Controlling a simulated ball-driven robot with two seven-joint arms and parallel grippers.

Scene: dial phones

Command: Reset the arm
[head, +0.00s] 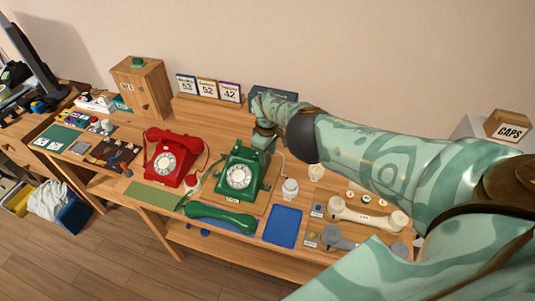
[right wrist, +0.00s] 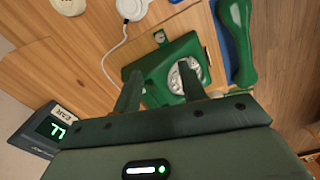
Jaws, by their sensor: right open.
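My right arm (head: 380,160) reaches across the picture from the right, over the back of the table. Its right gripper (head: 264,142) is just behind and above the green dial phone (head: 236,181). In the right wrist view the gripper (right wrist: 159,80) is open, with nothing between its fingers, and the green phone (right wrist: 161,69) lies beyond the fingertips. Whether a finger touches the phone I cannot tell. The green handset (head: 222,217) lies off its cradle in front of the phone; it also shows in the right wrist view (right wrist: 238,40). My left gripper is not in view.
A red dial phone (head: 171,160) stands left of the green one. A blue mat (head: 283,226) and a cream handset (head: 368,217) lie to the right. A wooden box (head: 143,88), number cards (head: 208,88) and a dark display (right wrist: 38,131) stand at the back.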

